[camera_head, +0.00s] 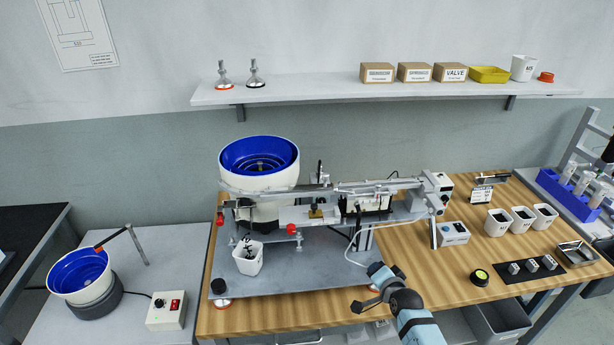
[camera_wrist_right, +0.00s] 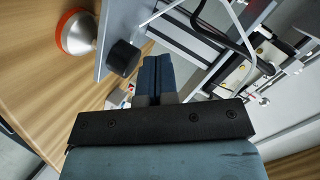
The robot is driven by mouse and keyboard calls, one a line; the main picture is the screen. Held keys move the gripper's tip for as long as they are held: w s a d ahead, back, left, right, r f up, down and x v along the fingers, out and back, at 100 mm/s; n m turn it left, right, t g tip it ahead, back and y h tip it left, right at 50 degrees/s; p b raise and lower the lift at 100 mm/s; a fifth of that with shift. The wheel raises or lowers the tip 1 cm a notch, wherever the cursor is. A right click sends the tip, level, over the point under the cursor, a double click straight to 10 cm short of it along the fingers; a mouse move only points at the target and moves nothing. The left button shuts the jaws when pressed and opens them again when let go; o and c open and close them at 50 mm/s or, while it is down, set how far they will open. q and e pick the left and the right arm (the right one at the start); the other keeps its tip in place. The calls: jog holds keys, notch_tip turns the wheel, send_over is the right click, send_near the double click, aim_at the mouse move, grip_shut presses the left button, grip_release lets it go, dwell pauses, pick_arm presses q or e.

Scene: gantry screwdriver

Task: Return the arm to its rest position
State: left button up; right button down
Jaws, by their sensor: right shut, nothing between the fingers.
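The machine's plate edge and a black knob (camera_wrist_right: 123,58) show beyond the fingers; I cannot tell the exact gap. My left gripper is not in view.
A bowl feeder (camera_head: 259,165) and a white bin (camera_head: 248,258) stand on the machine. A round black-yellow button (camera_head: 480,277), a black mat (camera_head: 518,283) and white cups (camera_head: 521,219) are on the right. The table between the arm and button is clear. A grey crate (camera_head: 497,322) sits below.

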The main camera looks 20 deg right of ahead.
pick_arm(q)
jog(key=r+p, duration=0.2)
jog(key=p, duration=0.1)
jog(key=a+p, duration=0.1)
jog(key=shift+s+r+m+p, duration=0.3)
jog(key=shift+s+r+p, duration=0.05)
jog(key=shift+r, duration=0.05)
pick_arm(e)
jog(key=s+a+n+g+y, duration=0.1)
jog(key=s+a+n, duration=0.4)
jog(key=s, duration=0.4)
jog(key=s+a+r+n+y, duration=0.1)
jog(key=s+a+n, duration=0.3)
jog(key=s, duration=0.6)
jog(key=s+a+r+n+g+y, duration=0.1)
jog(key=s+a+n, duration=0.4)
jog(key=s, duration=0.4)
jog(key=shift+s+a+n+g, duration=0.15)
jog(key=shift+a+n+g, duration=0.15)
jog(key=shift+a+n, duration=0.1)
